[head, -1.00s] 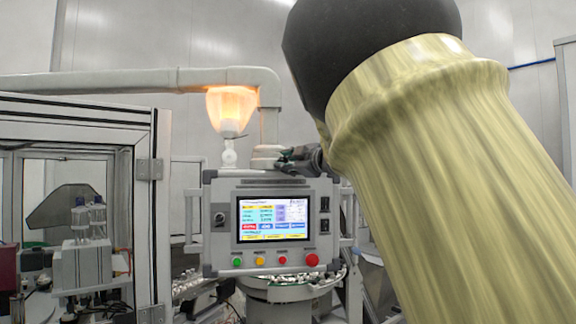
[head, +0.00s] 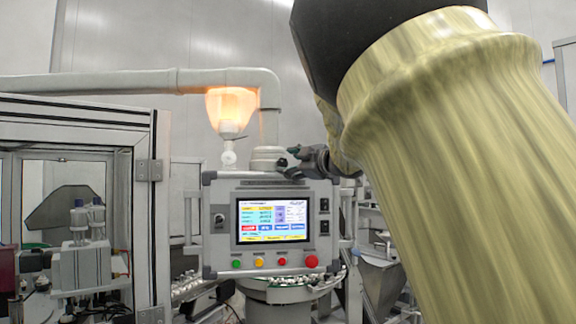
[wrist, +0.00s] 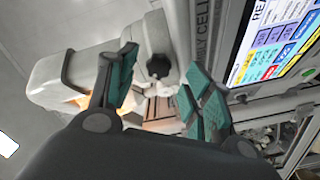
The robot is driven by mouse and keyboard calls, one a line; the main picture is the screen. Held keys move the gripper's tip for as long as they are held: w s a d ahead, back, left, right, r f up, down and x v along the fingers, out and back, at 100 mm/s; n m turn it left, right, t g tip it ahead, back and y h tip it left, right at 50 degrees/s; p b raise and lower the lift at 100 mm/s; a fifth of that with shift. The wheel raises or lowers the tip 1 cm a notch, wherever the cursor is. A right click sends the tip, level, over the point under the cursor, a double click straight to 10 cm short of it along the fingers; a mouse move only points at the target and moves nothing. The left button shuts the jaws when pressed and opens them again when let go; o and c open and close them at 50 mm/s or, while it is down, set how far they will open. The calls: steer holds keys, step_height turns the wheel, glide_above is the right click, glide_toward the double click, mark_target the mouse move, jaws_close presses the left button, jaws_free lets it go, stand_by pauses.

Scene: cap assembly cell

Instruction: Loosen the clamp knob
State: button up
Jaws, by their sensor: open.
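The clamp knob (wrist: 158,65) is a dark lobed knob on a pale fitting, seen in the wrist view beyond my fingers. My gripper (wrist: 160,85) is open, with one teal-padded finger on each side of the knob in the picture. I see no contact, and how far the fingertips are from the knob is hard to tell. In the head view my gripper (head: 293,163) is small, just above the top edge of the control panel (head: 218,205), beside the pale clamp body (head: 267,152). The knob cannot be made out there.
A pale overhead pipe (head: 130,82) with a glowing lamp (head: 230,108) runs behind the panel. The panel carries a lit screen (head: 272,219) and coloured buttons. A glazed machine enclosure (head: 143,200) stands at left. My own arm covers much of the right side.

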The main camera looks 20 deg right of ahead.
steer(key=v, duration=0.9)
steer(key=shift+s+d, duration=0.15)
steer(key=shift+s, duration=0.2)
